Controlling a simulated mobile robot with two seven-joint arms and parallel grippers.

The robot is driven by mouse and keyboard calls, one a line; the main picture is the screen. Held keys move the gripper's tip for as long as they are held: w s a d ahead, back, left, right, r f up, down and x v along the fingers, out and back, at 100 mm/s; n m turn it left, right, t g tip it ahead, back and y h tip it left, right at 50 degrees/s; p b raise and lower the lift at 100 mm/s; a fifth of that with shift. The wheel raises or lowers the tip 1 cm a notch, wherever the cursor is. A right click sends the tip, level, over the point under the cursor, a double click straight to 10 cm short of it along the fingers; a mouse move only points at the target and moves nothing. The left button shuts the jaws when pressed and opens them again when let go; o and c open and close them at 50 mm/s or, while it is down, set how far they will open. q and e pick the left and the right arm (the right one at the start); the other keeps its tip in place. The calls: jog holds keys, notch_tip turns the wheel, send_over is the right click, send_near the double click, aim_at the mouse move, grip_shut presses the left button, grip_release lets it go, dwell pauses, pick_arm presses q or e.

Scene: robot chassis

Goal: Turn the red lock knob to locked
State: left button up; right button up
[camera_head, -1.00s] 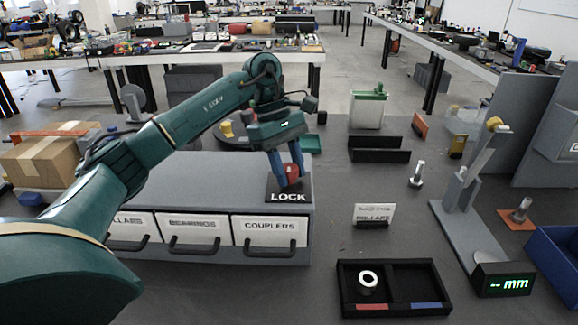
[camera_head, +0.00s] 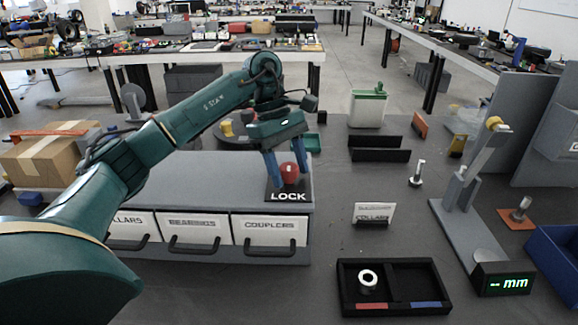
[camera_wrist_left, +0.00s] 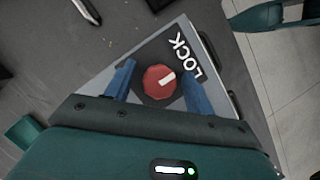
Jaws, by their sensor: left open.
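The red lock knob (camera_head: 289,173) stands on a dark plate marked LOCK (camera_head: 288,196), on the right end of the grey drawer cabinet top. In the left wrist view the knob (camera_wrist_left: 159,81) is a red disc with a white pointer mark aimed toward the LOCK lettering (camera_wrist_left: 186,57). My left gripper (camera_head: 286,170) is open, with blue fingers above and on either side of the knob. In the left wrist view gaps show between the knob and both fingers (camera_wrist_left: 158,84). My right gripper is not seen in the head view.
The cabinet has drawers labelled BEARINGS (camera_head: 194,228) and COUPLERS (camera_head: 270,229). A black tray (camera_head: 394,311) holding a ring stands to the right in front. A grey stand with a display (camera_head: 503,283) and a blue bin (camera_head: 560,262) are at far right.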

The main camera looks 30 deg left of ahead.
pick_arm(q)
jog(key=p+v, duration=0.2)
jog(key=v, duration=1.1)
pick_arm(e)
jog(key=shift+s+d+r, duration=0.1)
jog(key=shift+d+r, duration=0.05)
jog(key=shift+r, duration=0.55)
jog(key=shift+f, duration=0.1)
pick_arm(q)
jog(key=shift+f, duration=0.1)
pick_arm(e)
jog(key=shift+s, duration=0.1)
